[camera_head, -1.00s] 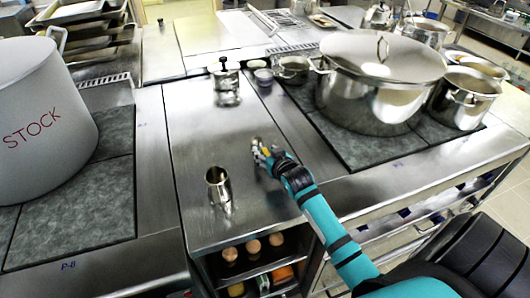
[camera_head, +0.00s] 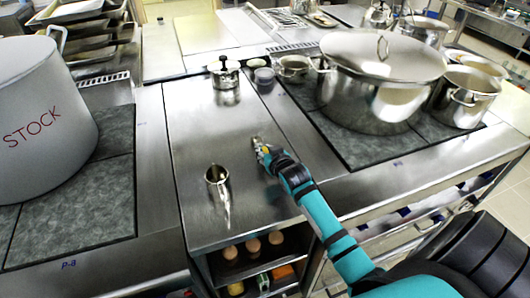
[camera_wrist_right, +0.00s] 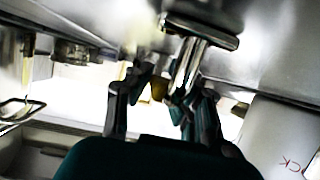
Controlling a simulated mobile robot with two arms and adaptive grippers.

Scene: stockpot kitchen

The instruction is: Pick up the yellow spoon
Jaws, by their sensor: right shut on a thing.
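My right gripper (camera_head: 260,147) is over the middle of the steel counter, right of and behind the metal cup. Its fingers are shut on a small yellow thing, the yellow spoon (camera_wrist_right: 158,89), which shows between them in the right wrist view. Most of the spoon is hidden by the fingers in both views. I cannot tell whether it touches the counter. The metal cup (camera_head: 217,190) stands upright on the counter, apart from the gripper. My left gripper is out of view.
A large lidded pot (camera_head: 365,100) stands on the hob at right. A small lidded pot (camera_head: 225,76) is at the counter's back. The stock pot (camera_head: 45,110) fills the left. The counter (camera_head: 195,130) has free room left of the gripper.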

